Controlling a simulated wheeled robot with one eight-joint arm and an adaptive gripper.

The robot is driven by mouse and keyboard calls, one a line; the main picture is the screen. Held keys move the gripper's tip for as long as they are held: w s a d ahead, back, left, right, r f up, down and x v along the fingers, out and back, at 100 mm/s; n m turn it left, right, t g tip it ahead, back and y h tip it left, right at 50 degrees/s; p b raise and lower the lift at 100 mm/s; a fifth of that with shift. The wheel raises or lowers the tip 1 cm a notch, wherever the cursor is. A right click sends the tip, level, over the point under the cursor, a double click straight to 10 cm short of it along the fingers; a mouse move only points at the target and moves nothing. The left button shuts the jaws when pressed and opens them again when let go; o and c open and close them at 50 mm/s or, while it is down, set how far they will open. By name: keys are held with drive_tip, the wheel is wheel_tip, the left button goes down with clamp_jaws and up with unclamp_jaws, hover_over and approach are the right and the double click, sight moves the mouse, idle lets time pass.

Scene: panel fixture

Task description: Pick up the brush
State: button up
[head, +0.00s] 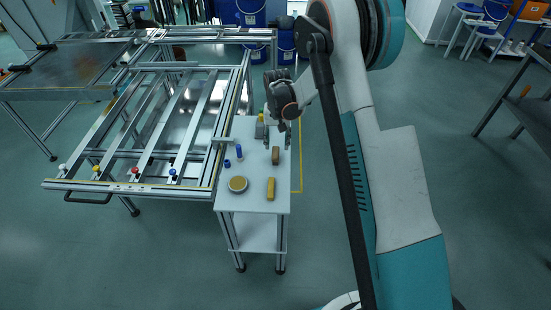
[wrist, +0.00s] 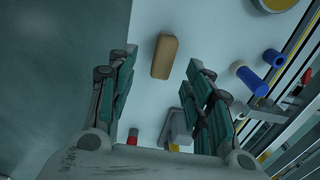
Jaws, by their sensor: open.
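A small brown block (head: 275,155) with rounded ends lies on the white side table (head: 255,206), and a longer yellow-tan block (head: 271,188) lies nearer the front. Either could be the brush; no bristles show. In the wrist view, one tan block (wrist: 165,57) lies flat on the table, ahead of my gripper (wrist: 159,76) and between the lines of its two fingers. It appears to be the smaller brown one. The fingers are apart with nothing between them. In the head view, my gripper (head: 279,125) is over the far part of the table.
In the wrist view, a grey item (wrist: 180,130) and a red-topped item (wrist: 132,138) sit near the fingers. A metal frame (head: 150,125) adjoins on the left; the floor (head: 335,250) continues right.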

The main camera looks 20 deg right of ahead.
sight(276, 151)
drive_tip(key=f+b, duration=0.1)
drive_tip(key=f, duration=0.1)
drive_tip(key=f+b, duration=0.1)
drive_tip(key=f, duration=0.2)
drive_tip(key=f+b, duration=0.1)
drive_tip(key=f, duration=0.1)
drive_tip(key=shift+w+a+f, duration=0.15)
drive_tip(key=shift+a+f, duration=0.1)
drive_tip(key=shift+f, duration=0.05)
clamp_jaws()
